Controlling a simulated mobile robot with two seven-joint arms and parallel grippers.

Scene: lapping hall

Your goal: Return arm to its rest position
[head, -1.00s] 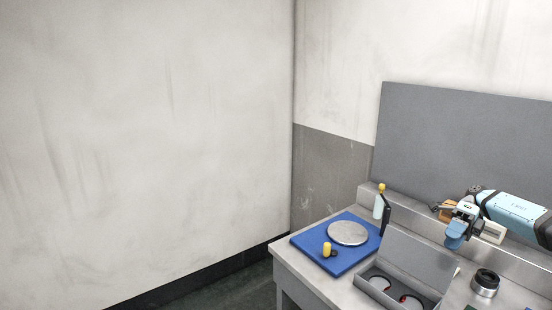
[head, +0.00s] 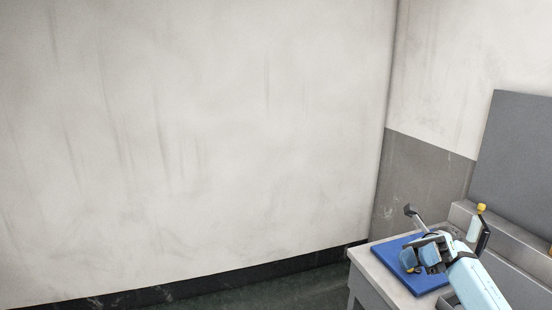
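My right gripper (head: 412,262) hangs over the blue mat (head: 431,281) on the bench, its light blue arm coming in from the lower right. Blue finger parts and dark metal show at its end. I cannot tell whether the fingers are apart or together, or whether they hold anything. A small yellow thing partly shows just behind or below the fingers. My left gripper is not in view.
The grey bench (head: 371,265) stands at the lower right against a grey panel (head: 520,150). A pale bottle with a yellow top (head: 475,226) stands behind the mat. A large bare wall (head: 190,140) fills the left, with open floor (head: 300,290) below.

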